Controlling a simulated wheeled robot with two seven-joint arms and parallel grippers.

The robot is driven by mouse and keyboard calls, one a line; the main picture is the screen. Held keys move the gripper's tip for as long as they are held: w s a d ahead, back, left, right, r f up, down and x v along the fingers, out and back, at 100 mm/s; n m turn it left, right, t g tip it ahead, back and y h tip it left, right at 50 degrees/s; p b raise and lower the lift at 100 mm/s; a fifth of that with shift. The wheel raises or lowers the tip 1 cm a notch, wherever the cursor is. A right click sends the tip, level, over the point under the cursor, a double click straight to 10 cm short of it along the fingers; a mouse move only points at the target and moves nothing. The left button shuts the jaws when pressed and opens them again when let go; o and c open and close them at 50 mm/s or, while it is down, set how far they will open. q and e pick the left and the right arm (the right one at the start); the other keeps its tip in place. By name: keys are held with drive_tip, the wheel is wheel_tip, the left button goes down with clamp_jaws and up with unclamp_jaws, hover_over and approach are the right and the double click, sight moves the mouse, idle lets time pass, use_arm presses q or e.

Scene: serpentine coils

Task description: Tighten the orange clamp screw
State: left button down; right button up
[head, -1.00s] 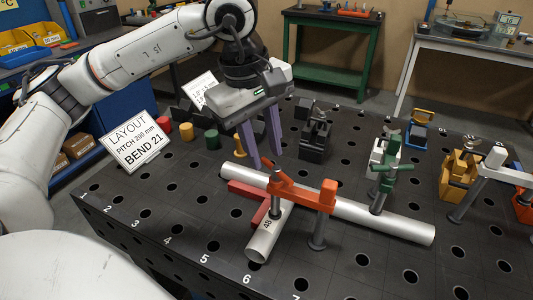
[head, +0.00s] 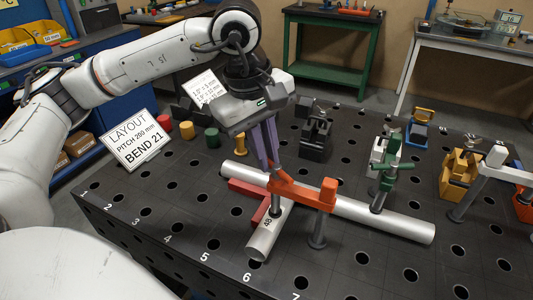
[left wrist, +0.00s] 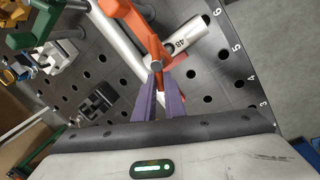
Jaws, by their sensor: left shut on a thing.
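The orange clamp (head: 318,195) stands on the dark perforated table, its arm reaching left over the silver tubes. Its screw (head: 276,206) is upright at the arm's left end, above the short tube marked 48 (head: 262,238). My left gripper (head: 273,166) points down with its purple fingers shut on the top of the screw, which they mostly hide. In the left wrist view the fingertips (left wrist: 157,72) close on the screw's top, beside the orange clamp arm (left wrist: 128,22). My right gripper is not in view.
The long silver tube (head: 395,222) meets the short one. A red block (head: 244,188) lies beside them. A black clamp (head: 316,138) and a layout sign (head: 136,140) stand behind. The front table holes are clear.

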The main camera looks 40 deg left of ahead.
use_arm(q)
drive_tip(key=shift+w+d+f+m+b, duration=0.1)
drive_tip(key=shift+w+m+b, duration=0.15)
drive_tip(key=shift+m+b, duration=0.7)
drive_tip(key=shift+w+m+h, duration=0.15)
drive_tip(key=shift+m+h, duration=0.15)
drive_tip(key=shift+m, duration=0.65)
drive_tip(key=shift+w+d+m+g+h+b, duration=0.15)
drive_tip(key=shift+w+d+m+g+b, duration=0.2)
drive_tip(key=shift+m, duration=0.8)
drive_tip(key=shift+w+d+m+g+h+b, duration=0.15)
drive_tip(key=shift+m+b, duration=0.25)
drive_tip(key=shift+m, duration=0.75)
drive_tip(key=shift+a, duration=0.1)
drive_tip(key=c, duration=1.8)
unclamp_jaws()
drive_tip(key=shift+s, duration=0.1)
drive_tip(key=shift+r, duration=0.25)
